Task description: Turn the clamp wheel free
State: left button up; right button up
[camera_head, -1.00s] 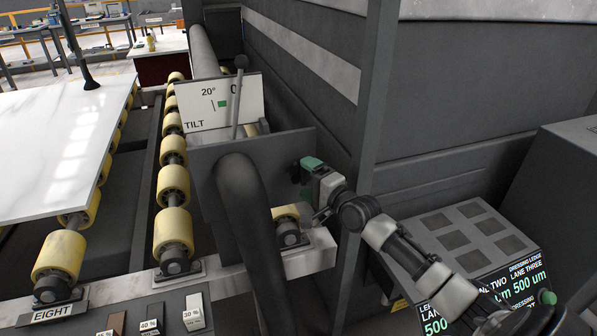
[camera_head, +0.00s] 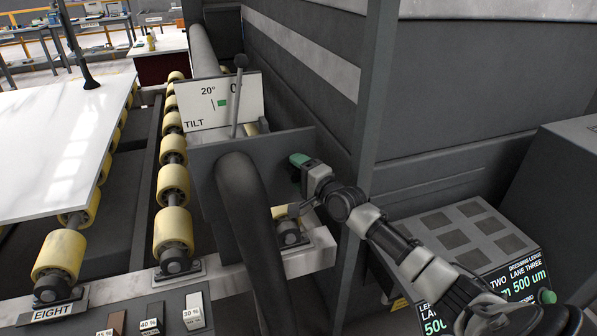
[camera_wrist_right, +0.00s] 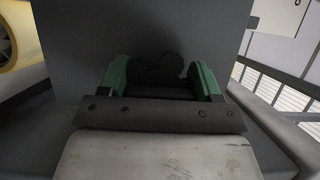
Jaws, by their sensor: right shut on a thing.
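The clamp wheel (camera_wrist_right: 158,68) is a dark, lobed knob on a grey plate, seen in the right wrist view between my green fingers. My right gripper (camera_wrist_right: 160,82) is shut on it, one finger on each side. In the head view my right gripper (camera_head: 299,161) is at the right part of the grey upright plate (camera_head: 285,150), and the wheel is mostly hidden there. My left gripper is not in view.
A thick dark pipe (camera_head: 245,210) curves up in front of the plate, left of my gripper. The TILT sign (camera_head: 222,104) and a lever (camera_head: 238,90) stand behind it. Yellow rollers (camera_head: 173,185) and a white slab (camera_head: 60,145) lie left. A dark post (camera_head: 372,95) stands close right.

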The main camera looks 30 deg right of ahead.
jog(key=shift+r+n+p, duration=0.1)
jog(key=shift+n+p, duration=0.4)
jog(key=shift+p, duration=0.2)
jog(key=n+g+h+p, duration=0.1)
jog(key=n+p, duration=0.2)
jog(key=p, duration=0.2)
jog(key=n+g+h+p, duration=0.1)
jog(key=n+g+p, duration=0.1)
jog(key=p, duration=0.3)
jog(key=shift+n, duration=0.9)
jog(key=shift+d+f+n+g+h+p, duration=0.1)
jog(key=shift+f+n+g+h+p, duration=0.15)
jog(key=shift+n+h+p, duration=0.4)
jog(key=shift+s+n+g+h+p, duration=0.1)
jog(key=shift+n+g+h+p, duration=0.15)
jog(key=shift+n+p, duration=0.4)
jog(key=shift+d+f+n+h+p, duration=0.1)
jog(key=shift+f+n+h+p, duration=0.1)
jog(key=shift+n+h+p, duration=0.55)
jog(key=shift+d+f+n+g+h, duration=0.1)
jog(key=shift+n+g+h, duration=0.3)
jog(key=shift+n, duration=0.45)
jog(key=shift+n+h+b, duration=0.4)
jog(key=shift+n+h, duration=0.05)
jog(key=shift+n, duration=0.15)
jog(key=shift+d, duration=0.1)
